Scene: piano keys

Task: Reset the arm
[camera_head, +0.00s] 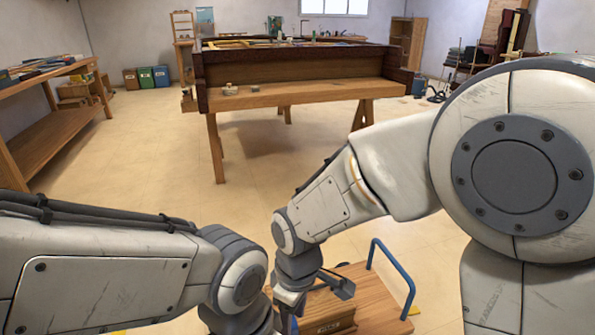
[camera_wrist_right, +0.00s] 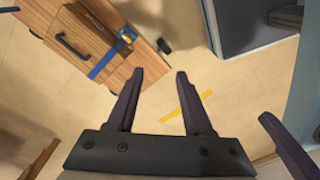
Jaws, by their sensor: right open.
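My right arm (camera_head: 335,195) comes in from the right in the head view and bends down at the wrist (camera_head: 298,263) over a wooden cart. My right gripper (camera_wrist_right: 160,75) shows in the right wrist view. Its two dark fingers are apart with nothing between them, above the floor. My left arm (camera_head: 105,265) comes in low from the left in the head view, and its wrist end (camera_head: 240,280) is close beside the right wrist. The left gripper is cut off below the frame.
The wooden cart (camera_head: 385,300) with a blue handle (camera_head: 393,278) stands close in front. A piano case (camera_head: 300,68) lies on a wooden workbench (camera_head: 290,93) farther off. A wooden shelf bench (camera_head: 55,132) lines the left wall. Floor between is clear.

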